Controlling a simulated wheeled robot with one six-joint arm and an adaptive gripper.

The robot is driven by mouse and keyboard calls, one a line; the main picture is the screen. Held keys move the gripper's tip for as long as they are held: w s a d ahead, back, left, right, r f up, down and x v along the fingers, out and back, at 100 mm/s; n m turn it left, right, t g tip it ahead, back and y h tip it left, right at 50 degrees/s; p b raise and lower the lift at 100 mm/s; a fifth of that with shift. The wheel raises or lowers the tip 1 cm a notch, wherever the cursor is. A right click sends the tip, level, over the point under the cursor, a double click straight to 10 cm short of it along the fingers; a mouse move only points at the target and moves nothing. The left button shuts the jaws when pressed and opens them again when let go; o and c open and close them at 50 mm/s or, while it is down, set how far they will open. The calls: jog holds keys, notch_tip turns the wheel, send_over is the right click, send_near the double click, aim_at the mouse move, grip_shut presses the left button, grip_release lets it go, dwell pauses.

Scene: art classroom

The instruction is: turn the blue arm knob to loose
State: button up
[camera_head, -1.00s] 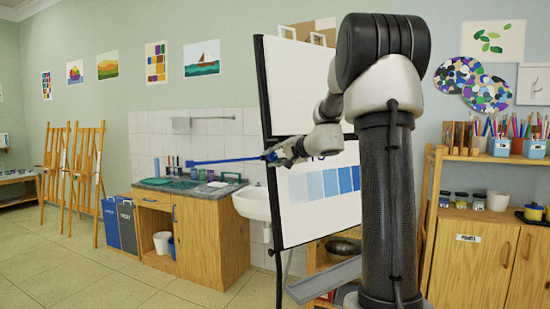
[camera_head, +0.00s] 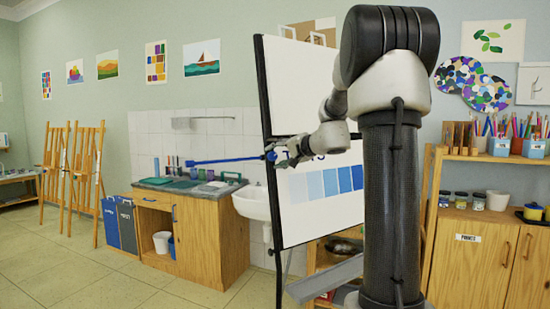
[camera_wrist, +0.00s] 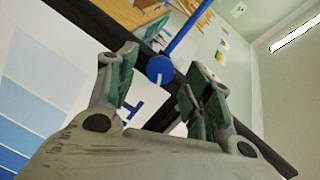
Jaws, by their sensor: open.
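The blue knob (camera_wrist: 160,68) is round with a white pointer line and sits at the black edge of the whiteboard, with a blue arm (camera_wrist: 187,30) running out from it. In the head view the blue arm (camera_head: 225,160) reaches left, level, from the board's edge; the knob is small there and partly covered by my gripper. My gripper (camera_wrist: 162,72) is open, its green-padded fingers on either side of the knob in the picture. I cannot tell whether the fingers reach around it or touch it. The knob's setting marks are not readable.
The whiteboard (camera_head: 300,215) with blue colour swatches stands close beside my gripper. A white sink (camera_head: 253,203) and a wooden counter (camera_head: 190,228) are behind it at left. A wooden cabinet (camera_head: 480,270) with jars stands at right.

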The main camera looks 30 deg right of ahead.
jog(key=v, duration=1)
jog(key=shift+f, duration=0.15)
jog(key=s+a+f+g, duration=0.1)
jog(key=s+f+g, duration=0.3)
jog(key=s+f, duration=0.5)
jog(key=s+a+f+n+g+h, duration=0.1)
jog(key=s+a+f+n+g, duration=0.1)
jog(key=s+a+n, duration=0.2)
jog(key=s+a+f+n+g+h, duration=0.1)
jog(key=s+a+f+n+g, duration=0.1)
jog(key=s, duration=0.7)
jog(key=s+a+f+n+g+h, duration=0.1)
jog(key=s+a+f+n, duration=0.2)
jog(key=s+a+n, duration=0.2)
jog(key=shift+s+a+n+g, duration=0.3)
jog(key=shift+s+g, duration=0.1)
jog(key=shift+s, duration=0.7)
